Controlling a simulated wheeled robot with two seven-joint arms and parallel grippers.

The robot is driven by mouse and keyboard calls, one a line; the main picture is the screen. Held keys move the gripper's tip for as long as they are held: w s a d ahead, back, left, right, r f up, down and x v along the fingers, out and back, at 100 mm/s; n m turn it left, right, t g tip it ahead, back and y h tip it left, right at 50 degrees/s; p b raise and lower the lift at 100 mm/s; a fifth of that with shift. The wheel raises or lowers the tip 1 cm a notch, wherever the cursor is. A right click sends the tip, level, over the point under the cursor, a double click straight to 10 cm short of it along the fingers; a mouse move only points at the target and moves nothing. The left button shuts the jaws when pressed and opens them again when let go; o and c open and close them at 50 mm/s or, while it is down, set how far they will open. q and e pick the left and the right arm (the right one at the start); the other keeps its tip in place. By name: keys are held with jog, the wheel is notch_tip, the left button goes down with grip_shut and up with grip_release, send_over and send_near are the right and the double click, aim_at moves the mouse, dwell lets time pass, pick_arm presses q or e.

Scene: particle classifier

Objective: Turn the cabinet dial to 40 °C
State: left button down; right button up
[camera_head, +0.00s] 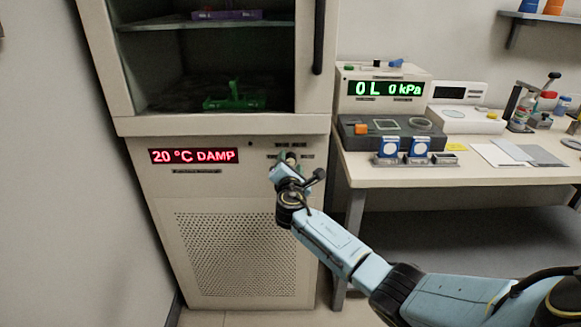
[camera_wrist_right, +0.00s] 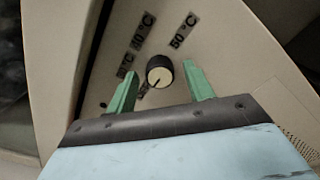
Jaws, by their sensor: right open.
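The cabinet (camera_head: 140,125) stands at the left in the head view. Its red display (camera_head: 194,156) reads "20 °C DAMP". The dial (camera_wrist_right: 159,71) is a round knob with a dark rim and a pale face; a dark mark on the face points to the lower left. Temperature labels surround it, with "50 °C" (camera_wrist_right: 185,30) at the upper right and one that looks like "40 °C" (camera_wrist_right: 143,30) at the upper left. My right gripper (camera_wrist_right: 159,67) is open, its green fingers on either side of the dial with gaps visible. In the head view it largely hides the dial. My left gripper is out of view.
The upper compartment of the cabinet holds a green rack (camera_head: 235,101) and a purple item (camera_head: 227,15). A dark vertical handle (camera_head: 319,38) is beside it. At the right, a bench (camera_head: 440,177) carries a pressure instrument (camera_head: 386,88), a dark tray and bottles. A perforated panel (camera_head: 237,250) lies below.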

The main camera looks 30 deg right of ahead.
jog(key=c, duration=1)
jog(key=shift+o, duration=0.2)
